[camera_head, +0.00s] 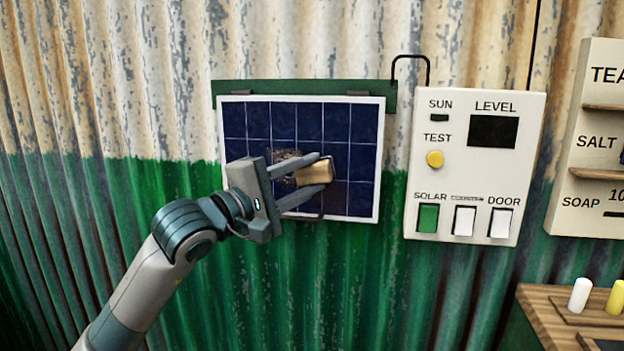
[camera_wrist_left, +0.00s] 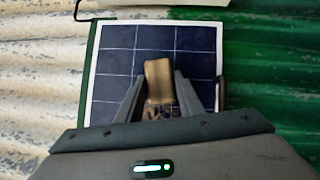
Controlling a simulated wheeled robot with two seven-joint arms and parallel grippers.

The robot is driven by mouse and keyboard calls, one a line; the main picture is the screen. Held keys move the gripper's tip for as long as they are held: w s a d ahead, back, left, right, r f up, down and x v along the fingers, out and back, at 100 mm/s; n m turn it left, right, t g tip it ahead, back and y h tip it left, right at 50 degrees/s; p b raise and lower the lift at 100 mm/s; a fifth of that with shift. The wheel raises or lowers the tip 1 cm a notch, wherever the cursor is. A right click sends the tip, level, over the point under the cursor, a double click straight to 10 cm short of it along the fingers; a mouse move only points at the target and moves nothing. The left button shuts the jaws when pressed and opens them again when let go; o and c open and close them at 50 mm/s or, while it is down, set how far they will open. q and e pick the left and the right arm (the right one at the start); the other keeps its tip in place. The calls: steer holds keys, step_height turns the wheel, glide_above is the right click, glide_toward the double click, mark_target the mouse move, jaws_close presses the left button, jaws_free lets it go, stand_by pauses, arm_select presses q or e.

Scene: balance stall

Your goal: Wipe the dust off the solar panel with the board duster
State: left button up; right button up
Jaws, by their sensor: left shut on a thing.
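The solar panel (camera_head: 342,130) is dark blue with a pale grid and a white frame, upright on the corrugated wall. It also shows in the left wrist view (camera_wrist_left: 115,63). A patch of brown dust (camera_head: 285,157) shows left of the middle of the panel, partly hidden by my gripper. My left gripper (camera_head: 322,172) is shut on the board duster (camera_head: 316,173), a tan block held at the panel's face. The duster also shows between the fingers in the left wrist view (camera_wrist_left: 158,80). I cannot tell whether it touches the panel. My right gripper is not in view.
A white control box (camera_head: 470,170) with a yellow test button (camera_head: 435,159) and several switches hangs right of the panel, joined by a black cable (camera_head: 411,57). A price board (camera_head: 597,140) and a wooden table (camera_head: 545,310) with chalk stand further right.

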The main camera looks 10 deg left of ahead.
arm_select(q)
steer(key=shift+a+b, duration=0.5)
steer(key=shift+a, duration=0.65)
steer(key=shift+a+f, duration=0.1)
steer(key=shift+a+b, duration=0.55)
steer(key=shift+a, duration=0.8)
steer(key=shift+a+b, duration=0.1)
steer(key=shift+b, duration=0.2)
steer(key=shift+w+a+b, duration=0.15)
steer(key=shift+a+b, duration=0.55)
steer(key=shift+a, duration=0.7)
